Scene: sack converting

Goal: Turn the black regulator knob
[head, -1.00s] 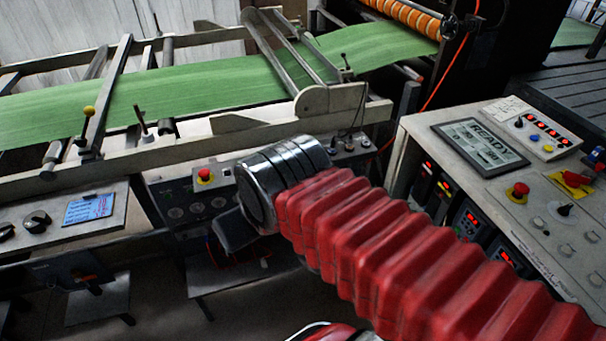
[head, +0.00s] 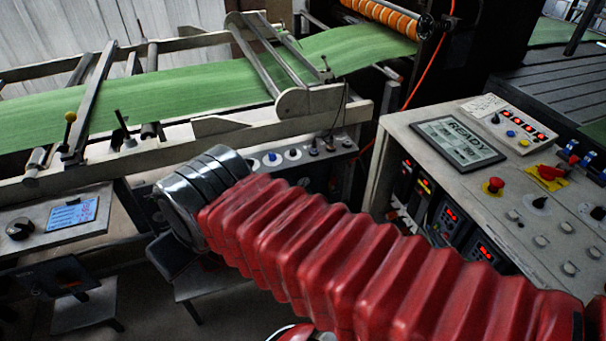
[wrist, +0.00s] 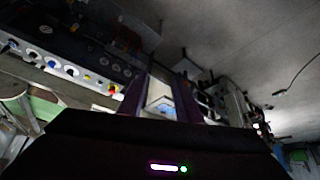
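A round black knob (head: 20,229) sits on the pale panel at the left, beside a blue display. Another black knob (head: 540,203) is on the right-hand console; I cannot tell from the pictures which is the regulator knob. In the head view my arm's silver wrist hides part of the machine front, and the fingertips are not clear there. In the wrist view the dark fingers of my gripper (wrist: 160,95) stand apart. A pale bluish shape shows beyond the gap, with nothing visibly held. No contact with a knob is visible.
A blue display (head: 72,213) is on the left panel. The console (head: 400,125) at right carries a READY screen (head: 458,143) and a red stop button (head: 494,185). Green web (head: 200,85) crosses the frame behind my arm. A small stand (head: 85,308) is at lower left.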

